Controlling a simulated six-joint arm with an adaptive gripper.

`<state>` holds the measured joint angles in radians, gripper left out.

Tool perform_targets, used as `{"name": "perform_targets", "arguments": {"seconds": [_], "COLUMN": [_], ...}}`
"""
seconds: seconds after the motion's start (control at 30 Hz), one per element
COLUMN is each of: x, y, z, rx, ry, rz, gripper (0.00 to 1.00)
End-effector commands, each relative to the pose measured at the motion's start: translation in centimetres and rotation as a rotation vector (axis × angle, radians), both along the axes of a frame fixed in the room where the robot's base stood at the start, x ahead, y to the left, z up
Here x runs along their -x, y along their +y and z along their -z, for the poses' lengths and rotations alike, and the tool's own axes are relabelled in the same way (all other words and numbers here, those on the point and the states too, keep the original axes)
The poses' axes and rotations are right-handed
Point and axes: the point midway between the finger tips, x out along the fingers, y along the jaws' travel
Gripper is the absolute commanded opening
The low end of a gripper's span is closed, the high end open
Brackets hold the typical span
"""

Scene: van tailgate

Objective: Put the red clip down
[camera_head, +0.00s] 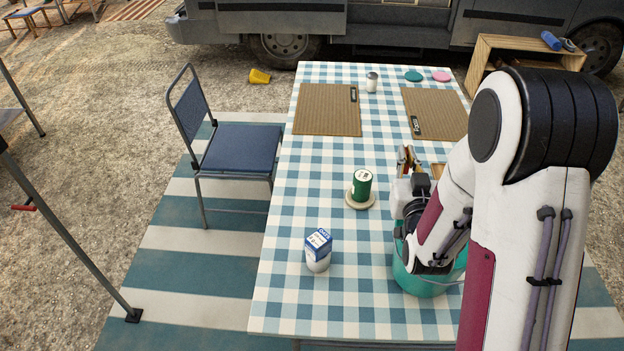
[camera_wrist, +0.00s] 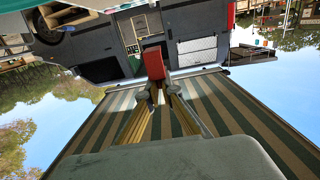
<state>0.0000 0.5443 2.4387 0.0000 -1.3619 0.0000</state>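The red clip (camera_wrist: 152,62) shows in the wrist view as a red block at the tips of my gripper (camera_wrist: 154,80). The two yellow-and-dark fingers close in on it from both sides, and it appears held between them. In the head view my gripper (camera_head: 408,160) is over the right part of the checked table (camera_head: 330,215), pointing toward the table's far end. The clip is too small and partly covered there to make out clearly. The wrist view is upside down, with the van beyond the clip.
Two brown mats (camera_head: 325,109) (camera_head: 436,114) bear dark clip-like pieces. A green can (camera_head: 362,182) stands on a round coaster. A blue-and-white carton (camera_head: 318,244) is near the front. A teal bucket (camera_head: 420,286) is partly behind my arm. A jar (camera_head: 372,82) stands far back. Mid-table is mostly clear.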

Motion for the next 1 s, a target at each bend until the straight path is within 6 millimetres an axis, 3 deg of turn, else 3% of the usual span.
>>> {"name": "perform_targets", "arguments": {"seconds": [0.17,0.37,0.67,1.0], "x": [0.0,0.1,1.0,3.4], "y": [0.5,2.8,10.3,18.4], "z": [0.0,0.4,2.7,6.2], "rx": [0.0,0.0,0.0,0.0], "ry": [0.0,0.001,0.004,0.003], "rz": [-0.008,-0.048,-0.174,-0.291], "gripper": [0.0,0.0,0.0,0.0]}}
